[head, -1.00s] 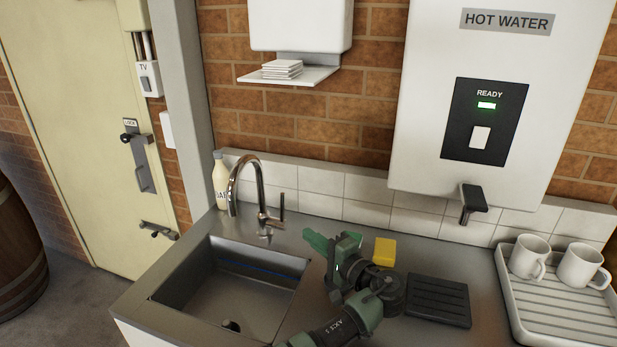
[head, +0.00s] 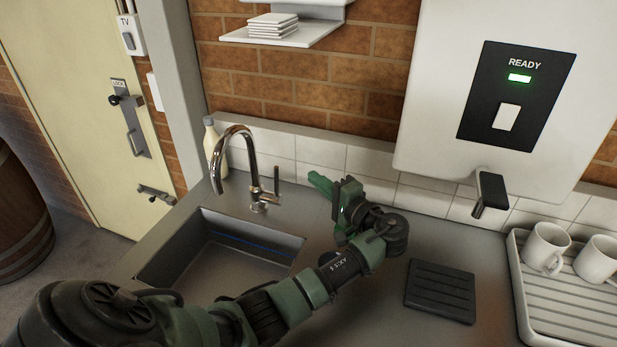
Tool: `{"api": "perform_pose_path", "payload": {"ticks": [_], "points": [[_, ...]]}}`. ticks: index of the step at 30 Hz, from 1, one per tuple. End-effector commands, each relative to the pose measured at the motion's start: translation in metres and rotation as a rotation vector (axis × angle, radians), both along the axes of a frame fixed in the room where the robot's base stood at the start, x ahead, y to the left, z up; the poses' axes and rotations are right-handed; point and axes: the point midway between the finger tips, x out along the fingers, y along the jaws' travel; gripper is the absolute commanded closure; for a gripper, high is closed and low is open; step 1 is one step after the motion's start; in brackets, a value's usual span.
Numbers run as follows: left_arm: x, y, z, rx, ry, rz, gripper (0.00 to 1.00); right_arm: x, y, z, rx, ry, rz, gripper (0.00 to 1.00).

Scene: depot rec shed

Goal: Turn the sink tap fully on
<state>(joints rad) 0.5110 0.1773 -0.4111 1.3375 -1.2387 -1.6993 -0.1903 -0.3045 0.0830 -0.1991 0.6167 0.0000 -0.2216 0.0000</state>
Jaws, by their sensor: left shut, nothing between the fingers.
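The chrome sink tap (head: 248,150) has a tall curved spout over the steel sink (head: 190,258). Its thin lever (head: 277,182) stands upright on the right side of the tap body. I see no stream of water under the spout. My left gripper (head: 314,181) is shut and empty, its green fingers pointing left toward the lever. In the picture its tips are a short gap to the right of the lever; I cannot tell the exact depth between them. My right gripper is not in view.
A pale bottle (head: 214,150) stands behind the tap. A black ribbed mat (head: 440,290) lies right of my arm. A draining tray (head: 560,315) with two white mugs is farther right. The water heater's spout (head: 490,192) hangs above the counter.

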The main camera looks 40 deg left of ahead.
Motion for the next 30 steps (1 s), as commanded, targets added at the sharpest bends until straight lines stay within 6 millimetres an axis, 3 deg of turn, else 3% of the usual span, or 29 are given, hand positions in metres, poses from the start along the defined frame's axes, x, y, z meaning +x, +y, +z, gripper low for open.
{"api": "perform_pose_path", "payload": {"ticks": [12, 19, 30], "points": [[0.019, 0.086, 0.004, 0.002, 0.002, 0.003, 1.0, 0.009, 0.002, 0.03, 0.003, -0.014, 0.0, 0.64], [-0.014, 0.078, 0.003, 0.0, 0.002, -0.001, 1.0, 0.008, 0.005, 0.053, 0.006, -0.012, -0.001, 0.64], [-0.022, 0.077, 0.0, 0.0, 0.0, 0.0, 1.0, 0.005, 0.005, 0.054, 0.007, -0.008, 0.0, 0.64]]}}
